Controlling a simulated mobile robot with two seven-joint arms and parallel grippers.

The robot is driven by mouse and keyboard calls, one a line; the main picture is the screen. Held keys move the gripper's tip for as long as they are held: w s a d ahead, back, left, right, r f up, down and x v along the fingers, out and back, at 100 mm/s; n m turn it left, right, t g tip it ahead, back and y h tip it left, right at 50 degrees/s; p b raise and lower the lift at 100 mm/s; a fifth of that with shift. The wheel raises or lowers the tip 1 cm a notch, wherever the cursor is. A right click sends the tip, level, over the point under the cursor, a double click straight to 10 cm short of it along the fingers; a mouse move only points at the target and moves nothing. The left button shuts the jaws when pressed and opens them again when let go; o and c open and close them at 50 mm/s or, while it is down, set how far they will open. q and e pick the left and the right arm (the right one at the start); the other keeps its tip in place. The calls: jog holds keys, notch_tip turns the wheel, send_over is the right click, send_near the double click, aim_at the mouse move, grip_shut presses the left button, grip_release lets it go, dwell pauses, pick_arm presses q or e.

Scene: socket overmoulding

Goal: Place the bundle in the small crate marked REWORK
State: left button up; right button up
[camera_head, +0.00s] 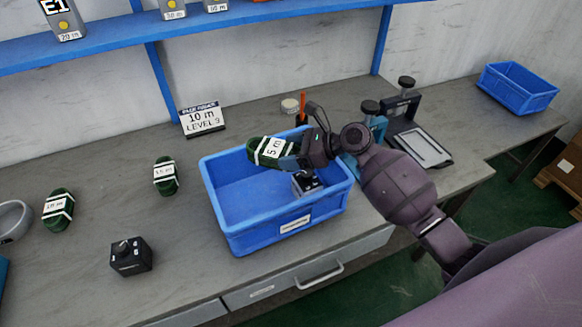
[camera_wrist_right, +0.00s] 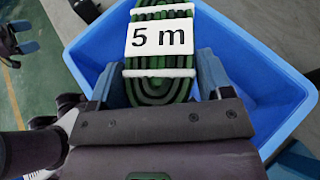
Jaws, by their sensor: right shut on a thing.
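My right gripper (camera_head: 284,155) is shut on a dark green cable bundle (camera_head: 266,151) with white bands and a "5 m" label. In the right wrist view the bundle (camera_wrist_right: 160,55) sits between the two fingers. The bundle is held above the left and back part of a blue crate (camera_head: 222,192) on the bench, whose front label is too small to read. A second, smaller-looking blue crate (camera_head: 519,96) stands empty on the far right table; no marking on it shows.
A black box with a knob (camera_head: 306,184) is in the near crate. Two other green bundles (camera_head: 165,176) (camera_head: 58,210) and another black box (camera_head: 131,257) lie on the bench to its left. A "10 m LEVEL 3" sign (camera_head: 202,119) stands behind; clamp-like fixtures (camera_head: 403,104) stand right.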

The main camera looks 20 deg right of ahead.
jog(key=shift+f+b, duration=0.4)
jog(key=shift+f, duration=2.15)
jog(key=shift+f, duration=0.35)
jog(key=o, duration=1)
jog(key=shift+s+d+r, duration=0.15)
jog(key=shift+d+r, duration=0.1)
jog(key=shift+r, duration=0.2)
jog(key=v, duration=1.1)
jog(key=shift+s+d+r, duration=0.1)
jog(key=shift+d, duration=0.05)
